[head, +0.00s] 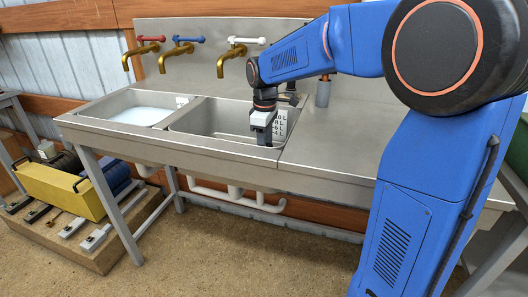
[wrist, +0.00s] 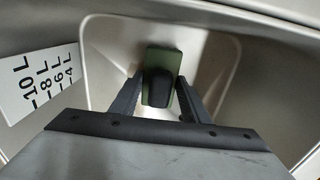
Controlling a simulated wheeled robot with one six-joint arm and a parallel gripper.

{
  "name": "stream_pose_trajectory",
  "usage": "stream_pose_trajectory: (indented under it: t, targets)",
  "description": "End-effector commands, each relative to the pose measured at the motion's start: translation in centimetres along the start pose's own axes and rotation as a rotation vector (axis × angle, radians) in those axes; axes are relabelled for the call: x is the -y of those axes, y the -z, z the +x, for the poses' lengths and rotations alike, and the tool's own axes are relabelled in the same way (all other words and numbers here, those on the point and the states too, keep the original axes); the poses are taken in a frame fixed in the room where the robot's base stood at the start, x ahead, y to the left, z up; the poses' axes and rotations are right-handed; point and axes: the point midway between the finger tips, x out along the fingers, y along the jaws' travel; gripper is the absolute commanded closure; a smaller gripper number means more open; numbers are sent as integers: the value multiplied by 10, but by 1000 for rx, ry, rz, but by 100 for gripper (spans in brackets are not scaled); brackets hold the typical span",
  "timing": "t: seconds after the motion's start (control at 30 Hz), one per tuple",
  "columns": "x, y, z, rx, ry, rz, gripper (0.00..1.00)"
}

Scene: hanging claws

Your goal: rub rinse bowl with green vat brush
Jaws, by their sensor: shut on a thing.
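The steel sink has two bowls. The left bowl (head: 140,115) holds pale water. The right bowl (head: 200,125) looks empty, and I cannot tell by a label which is the rinse bowl. My gripper (head: 264,138) reaches down into the right bowl near its right side. In the wrist view my gripper (wrist: 158,98) is shut on the green vat brush (wrist: 163,57), which has a black block-like grip between the fingers. The bowl's pale inner surface (wrist: 105,45) lies beyond the brush. Whether the bristles touch it is hidden. In the head view the brush is hidden.
A litre scale label (head: 281,122) is on the right bowl's wall. Several brass taps (head: 232,58) with coloured handles stick out over the bowls. A bare steel counter (head: 335,140) lies to the right. A yellow box (head: 62,188) stands on a low pallet at left.

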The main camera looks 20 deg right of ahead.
Motion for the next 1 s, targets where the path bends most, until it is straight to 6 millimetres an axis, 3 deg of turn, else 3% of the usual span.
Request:
stream_pose_trajectory:
  t: [0.57,1.0]
  targets:
    - [-19,0,2,0,-1,0,79]
    - [-3,0,1,1,1,0,79]
